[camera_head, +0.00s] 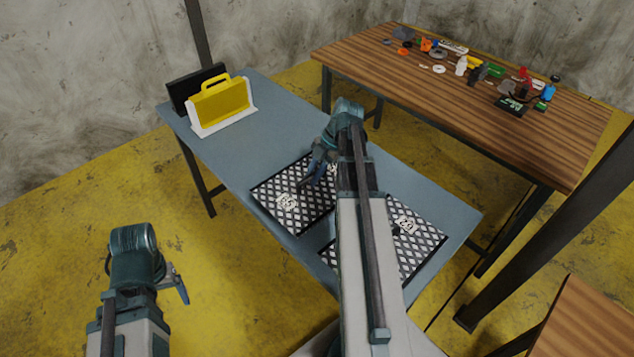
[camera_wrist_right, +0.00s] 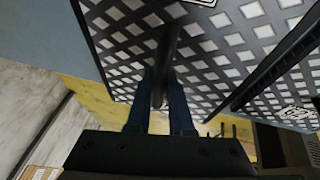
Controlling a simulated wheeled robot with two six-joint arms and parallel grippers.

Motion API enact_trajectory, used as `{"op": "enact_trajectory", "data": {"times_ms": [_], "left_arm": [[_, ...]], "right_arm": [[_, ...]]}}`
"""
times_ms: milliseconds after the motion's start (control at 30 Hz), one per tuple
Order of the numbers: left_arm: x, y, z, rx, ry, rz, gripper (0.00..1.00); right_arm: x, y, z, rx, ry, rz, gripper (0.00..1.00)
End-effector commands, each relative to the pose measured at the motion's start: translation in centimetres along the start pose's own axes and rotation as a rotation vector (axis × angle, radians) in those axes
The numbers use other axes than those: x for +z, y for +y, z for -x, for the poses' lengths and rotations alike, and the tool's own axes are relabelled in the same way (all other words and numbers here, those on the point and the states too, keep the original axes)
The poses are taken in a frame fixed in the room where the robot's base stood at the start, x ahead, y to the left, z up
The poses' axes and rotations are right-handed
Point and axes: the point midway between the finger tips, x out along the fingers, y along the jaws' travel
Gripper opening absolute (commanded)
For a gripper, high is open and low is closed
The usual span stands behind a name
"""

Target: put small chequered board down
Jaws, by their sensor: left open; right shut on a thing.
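Two black-and-white chequered boards with white labels show in the head view. One board (camera_head: 283,203) is at the middle of the blue-grey table (camera_head: 240,155), under my right gripper. The other board (camera_head: 412,246) lies to its right, partly covered by my right arm. My right gripper (camera_head: 313,174) is shut on the first board. In the right wrist view its fingers (camera_wrist_right: 160,112) close on a dark bar at the held board (camera_wrist_right: 125,35). I cannot tell whether this board touches the table. My left gripper (camera_head: 178,285) is open and empty, off the table at lower left.
A yellow handled case in a white holder (camera_head: 222,105) and a black panel (camera_head: 187,88) stand at the table's far left end. A wooden table (camera_head: 440,105) behind holds many small items. A dark post (camera_head: 560,225) rises at the right. The table's left-middle is clear.

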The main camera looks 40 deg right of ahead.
Motion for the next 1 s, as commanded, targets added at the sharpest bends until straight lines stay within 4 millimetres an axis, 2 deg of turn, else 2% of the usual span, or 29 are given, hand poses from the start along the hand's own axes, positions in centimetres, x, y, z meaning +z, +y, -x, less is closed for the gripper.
{"op": "enact_trajectory", "data": {"times_ms": [267, 400, 500, 667, 1000], "left_arm": [[0.0, 0.0, 0.0, 0.000, 0.000, 0.000, 0.82], [0.0, 0.0, -0.2, 0.000, 0.000, 0.000, 0.82], [-0.1, 0.2, -1.9, 0.000, 0.000, 0.000, 0.82], [-0.2, 0.3, -3.7, 0.000, 0.000, 0.000, 0.82], [-0.2, 0.3, -3.6, 0.000, 0.000, 0.000, 0.82]], "right_arm": [[0.5, 0.0, 0.2, 0.001, 0.001, 0.000, 0.00], [1.9, 0.1, 0.6, 0.001, 0.000, -0.002, 0.00], [2.3, -0.4, -1.1, 0.000, 0.001, 0.000, 0.00], [2.9, -0.7, -2.7, 0.001, 0.001, 0.000, 0.00], [2.9, -0.7, -2.7, 0.001, 0.001, 0.000, 0.00]]}}
